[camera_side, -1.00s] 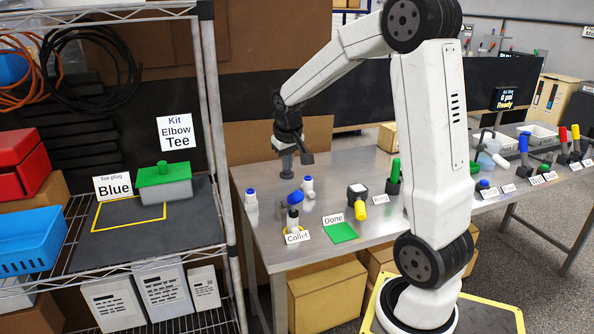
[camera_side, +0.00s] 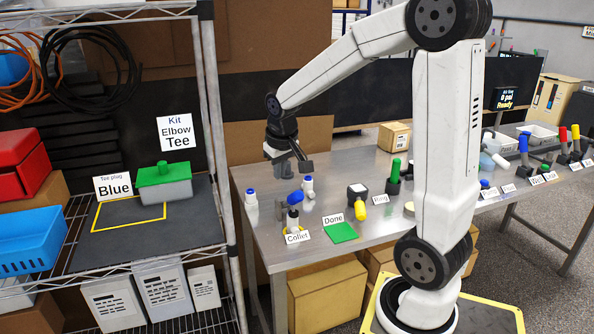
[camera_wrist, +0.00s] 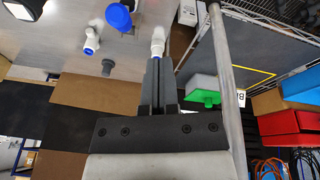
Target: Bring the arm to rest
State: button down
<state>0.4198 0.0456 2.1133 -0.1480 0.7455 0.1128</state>
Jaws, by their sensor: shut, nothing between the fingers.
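My gripper (camera_wrist: 157,62) is shut and empty in the wrist view, its two dark fingers together. In the side view my gripper (camera_side: 272,154) hangs from the wrist above the far left part of the steel table (camera_side: 330,258). A white fitting with a blue end (camera_wrist: 158,42) shows just beyond the fingertips in the wrist view. I cannot tell the gap between them, but in the side view the gripper is above the table and apart from the fittings.
Small fittings with blue ends (camera_side: 251,197) stand on the table, near a green Done pad (camera_side: 341,232) and a black-and-yellow part (camera_side: 359,207). The wire rack's post (camera_side: 216,130) rises left of the gripper. A grey-green box (camera_side: 165,184) sits on the rack.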

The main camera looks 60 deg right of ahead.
jog(key=s+a+f+n+y, duration=0.1)
jog(key=s+a+f+n, duration=0.1)
jog(key=a+f, duration=0.3)
jog(key=s+a+f+n+y, duration=0.1)
jog(key=s+a+f+n, duration=0.2)
jog(key=a, duration=0.9)
notch_tip(320, 180, down, 2)
jog(key=shift+s+a+f+t, duration=0.2)
jog(key=shift+s+f+t, duration=0.1)
jog(key=shift+s, duration=0.45)
